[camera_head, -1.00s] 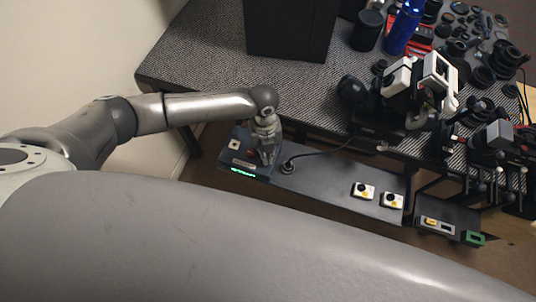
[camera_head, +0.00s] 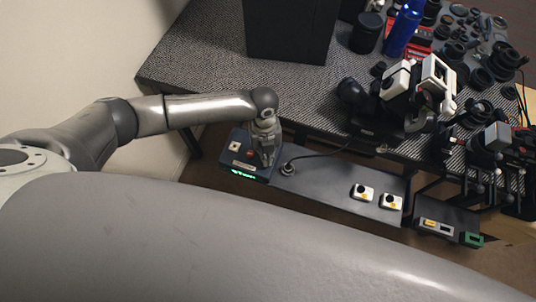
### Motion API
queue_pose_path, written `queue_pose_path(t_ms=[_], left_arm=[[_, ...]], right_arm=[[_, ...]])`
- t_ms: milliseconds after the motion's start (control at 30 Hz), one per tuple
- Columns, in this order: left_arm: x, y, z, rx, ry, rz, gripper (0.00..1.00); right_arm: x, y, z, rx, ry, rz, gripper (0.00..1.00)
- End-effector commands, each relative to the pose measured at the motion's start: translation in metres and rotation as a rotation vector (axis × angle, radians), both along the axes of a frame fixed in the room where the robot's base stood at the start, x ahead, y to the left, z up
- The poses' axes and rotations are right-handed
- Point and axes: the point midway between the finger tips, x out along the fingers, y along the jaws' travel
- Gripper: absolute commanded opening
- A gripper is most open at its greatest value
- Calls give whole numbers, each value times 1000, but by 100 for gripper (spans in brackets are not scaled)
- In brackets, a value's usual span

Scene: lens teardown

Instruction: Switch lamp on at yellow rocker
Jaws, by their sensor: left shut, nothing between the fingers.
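My left gripper (camera_head: 265,158) is shut and empty, fingers pointing down over a dark control box (camera_head: 236,162). The box has a red button, a pale label and a lit green display; the fingers cover part of its right side. I cannot tell whether they touch it. Small yellow parts show on a low dark panel (camera_head: 462,218) at the lower right, and yellow marks on two white switch plates, one here (camera_head: 363,192). I cannot tell which is the yellow rocker. A dark round-headed device (camera_head: 351,90) on the table may be the lamp; no light shows from it.
A dark bench strip (camera_head: 325,186) joins the box to the switch plates. A black cable (camera_head: 322,154) runs from it to the table. A black case (camera_head: 290,30), blue bottle (camera_head: 402,28), white-and-black device (camera_head: 430,80) and several lens parts crowd the table's back and right.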

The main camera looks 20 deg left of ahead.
Motion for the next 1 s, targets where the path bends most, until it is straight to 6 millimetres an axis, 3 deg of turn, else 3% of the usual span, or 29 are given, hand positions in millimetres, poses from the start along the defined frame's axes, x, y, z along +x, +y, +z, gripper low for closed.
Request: queue_pose_path(t_ms=[33,600,1000], left_arm=[[0,0,9,0,0,0,0],[0,0,55,-1,0,0,0],[0,0,58,-1,0,0,0]], right_arm=[[0,0,9,0,0,0,56],[0,0,53,0,0,0,56],[0,0,56,0,0,0,56]])
